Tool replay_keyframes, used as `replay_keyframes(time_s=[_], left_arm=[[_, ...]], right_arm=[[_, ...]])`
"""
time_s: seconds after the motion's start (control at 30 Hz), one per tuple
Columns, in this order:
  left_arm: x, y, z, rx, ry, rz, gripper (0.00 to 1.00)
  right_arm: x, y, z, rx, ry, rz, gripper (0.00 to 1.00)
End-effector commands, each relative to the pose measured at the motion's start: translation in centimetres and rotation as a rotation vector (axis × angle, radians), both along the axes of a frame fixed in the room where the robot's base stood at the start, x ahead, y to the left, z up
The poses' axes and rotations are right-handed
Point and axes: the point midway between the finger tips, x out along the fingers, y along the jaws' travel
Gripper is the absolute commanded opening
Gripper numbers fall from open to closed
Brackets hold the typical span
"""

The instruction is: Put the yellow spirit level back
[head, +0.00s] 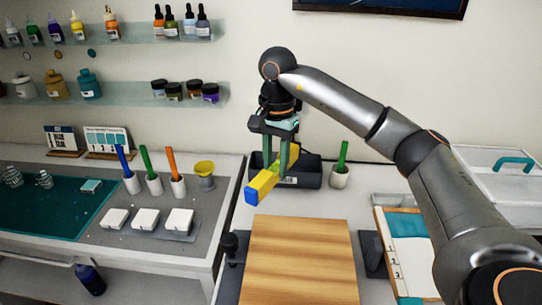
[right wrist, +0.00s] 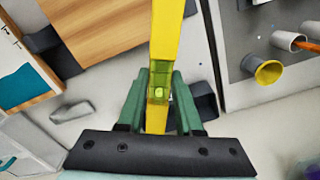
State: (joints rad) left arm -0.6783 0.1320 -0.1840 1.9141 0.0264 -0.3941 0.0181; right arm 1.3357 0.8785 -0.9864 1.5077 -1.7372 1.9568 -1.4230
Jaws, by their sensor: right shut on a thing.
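The yellow spirit level (head: 263,180) has a blue end and is held in the air by my right gripper (head: 276,168). In the right wrist view the level (right wrist: 167,40) runs between the two green fingers (right wrist: 158,98), with its greenish vial near the fingertips. My right gripper is shut on it. In the head view the level hangs in front of a dark open bin (head: 306,172) with a white label, near the back wall. The bin's inside is partly hidden by the gripper and level. My left gripper is not in view.
A wooden board (head: 300,262) lies in front of the level. A white pot with a green-handled tool (head: 340,175) stands right of the bin. Left are a yellow cup (head: 204,172) and several white pots with handles. A clipboard (head: 408,250) lies at right.

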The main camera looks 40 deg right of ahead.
Motion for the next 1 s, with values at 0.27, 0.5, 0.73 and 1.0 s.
replay_keyframes(time_s=[0.27,0.5,0.73,1.0], left_arm=[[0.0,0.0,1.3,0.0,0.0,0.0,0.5],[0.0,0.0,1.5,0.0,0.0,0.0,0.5],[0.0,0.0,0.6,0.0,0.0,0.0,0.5],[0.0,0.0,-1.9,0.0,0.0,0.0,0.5]], right_arm=[[0.8,-6.5,-5.2,0.02,0.007,-0.531,0.0],[0.7,-8.9,-7.1,0.028,0.001,-0.705,0.0],[0.7,-9.0,-8.1,0.029,-0.002,-0.72,0.0],[0.7,-9.0,-10.9,0.029,-0.001,-0.717,0.0]])
